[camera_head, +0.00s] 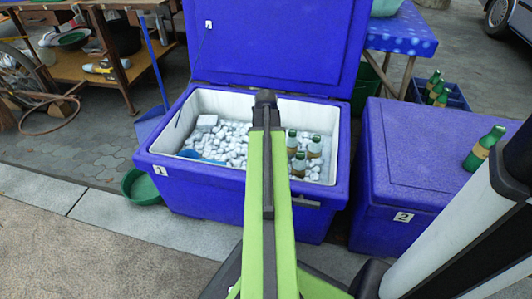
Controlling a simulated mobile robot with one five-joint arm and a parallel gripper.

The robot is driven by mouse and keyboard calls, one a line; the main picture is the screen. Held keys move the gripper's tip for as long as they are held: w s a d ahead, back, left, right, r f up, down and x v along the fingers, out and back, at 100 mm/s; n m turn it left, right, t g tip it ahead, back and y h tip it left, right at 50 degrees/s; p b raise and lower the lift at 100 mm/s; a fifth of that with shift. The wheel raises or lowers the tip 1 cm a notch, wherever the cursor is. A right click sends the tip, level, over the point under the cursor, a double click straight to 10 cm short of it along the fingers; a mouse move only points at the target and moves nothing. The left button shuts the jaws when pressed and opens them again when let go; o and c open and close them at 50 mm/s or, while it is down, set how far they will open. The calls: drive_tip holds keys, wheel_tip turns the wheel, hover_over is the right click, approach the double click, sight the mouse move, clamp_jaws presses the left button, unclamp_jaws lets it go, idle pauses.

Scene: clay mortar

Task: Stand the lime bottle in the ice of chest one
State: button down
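Chest one (215,200) is a blue chest with a "1" label, its lid raised at the back. White ice (232,139) fills its pale inside. A green bottle (484,148) with a tan label, likely the lime bottle, stands upright on the closed lid of chest two at the right. Several brownish bottles with green tops, such as this one (299,165), stand in the ice at the right side of chest one. My green arm reaches over the front of chest one and covers part of the ice. My gripper cannot be made out.
Chest two (398,210) stands right of chest one, a gap between them. A blue scoop (200,157) lies in the ice at left. A blue crate (456,97) holds green bottles behind chest two. A green basin (140,187) sits on the ground. The paving at front left is clear.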

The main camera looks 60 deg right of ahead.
drive_tip(key=shift+f+b, duration=0.55)
drive_tip(key=shift+c, duration=1.5)
unclamp_jaws()
drive_tip(key=shift+r, duration=0.15)
wheel_tip(320, 180, up, 27)
drive_tip(key=p, duration=2.7)
